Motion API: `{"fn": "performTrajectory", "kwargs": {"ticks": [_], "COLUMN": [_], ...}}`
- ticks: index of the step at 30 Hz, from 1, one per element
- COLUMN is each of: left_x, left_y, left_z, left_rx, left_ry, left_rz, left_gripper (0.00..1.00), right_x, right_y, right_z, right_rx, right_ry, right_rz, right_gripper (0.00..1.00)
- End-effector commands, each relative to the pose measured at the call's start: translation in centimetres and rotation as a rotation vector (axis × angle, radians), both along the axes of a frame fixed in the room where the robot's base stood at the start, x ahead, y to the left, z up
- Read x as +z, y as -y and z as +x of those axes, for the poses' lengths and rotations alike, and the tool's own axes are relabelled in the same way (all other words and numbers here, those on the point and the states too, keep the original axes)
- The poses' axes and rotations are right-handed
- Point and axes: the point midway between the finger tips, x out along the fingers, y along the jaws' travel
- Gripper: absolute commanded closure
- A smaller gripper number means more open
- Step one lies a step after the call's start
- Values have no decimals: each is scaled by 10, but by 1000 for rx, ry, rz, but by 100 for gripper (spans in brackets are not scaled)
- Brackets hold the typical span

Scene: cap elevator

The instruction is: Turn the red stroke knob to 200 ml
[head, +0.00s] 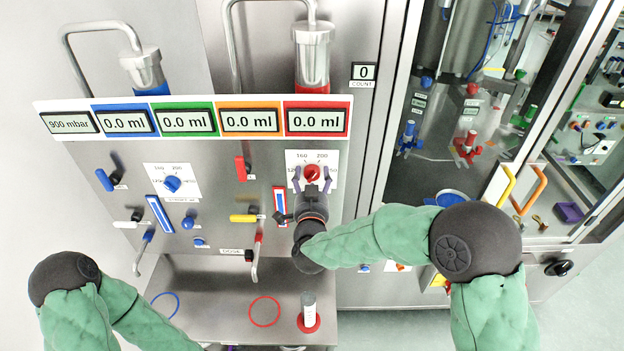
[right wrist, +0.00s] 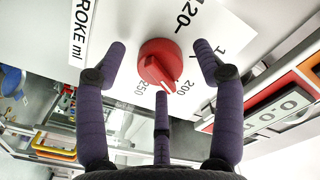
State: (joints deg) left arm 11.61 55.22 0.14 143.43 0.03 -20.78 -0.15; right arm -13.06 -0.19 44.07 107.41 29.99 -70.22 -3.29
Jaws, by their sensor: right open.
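The red stroke knob (head: 311,172) is on a white dial plate on the machine's front panel, below the red-framed display. In the right wrist view the knob (right wrist: 156,60) has a white pointer mark at its lower edge, between the printed 200 and 250. My right gripper (head: 312,181) is open in front of the knob, with purple fingers on either side and a third finger below it. Gaps show between the side fingers and the knob; whether the third finger touches cannot be told. My left gripper is out of view; only its arm shows at lower left.
A blue knob (head: 172,184) with a similar dial is to the left. Levers, including a yellow-handled one (head: 243,218) and a red one (head: 242,168), stick out from the panel. A steel shelf (head: 220,290) is below. A glass cabinet is at right.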

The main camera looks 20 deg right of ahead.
Motion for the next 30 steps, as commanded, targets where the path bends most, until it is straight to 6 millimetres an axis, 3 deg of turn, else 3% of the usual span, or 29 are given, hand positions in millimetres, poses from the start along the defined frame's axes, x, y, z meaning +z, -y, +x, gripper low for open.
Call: {"fn": "performTrajectory", "kwargs": {"ticks": [8, 21, 30], "left_x": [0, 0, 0], "left_y": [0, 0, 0], "left_z": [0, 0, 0], "left_rx": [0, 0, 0], "left_ry": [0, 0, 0], "left_rz": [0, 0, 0], "left_gripper": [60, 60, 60], "right_x": [1, 0, 0], "right_y": [-4, -26, -33], "right_z": [-10, -88, -114], "right_rx": [2, 3, 1], "right_ry": [1, 1, 0], "right_rz": [0, 0, 0], "right_gripper": [31, 31, 31]}}
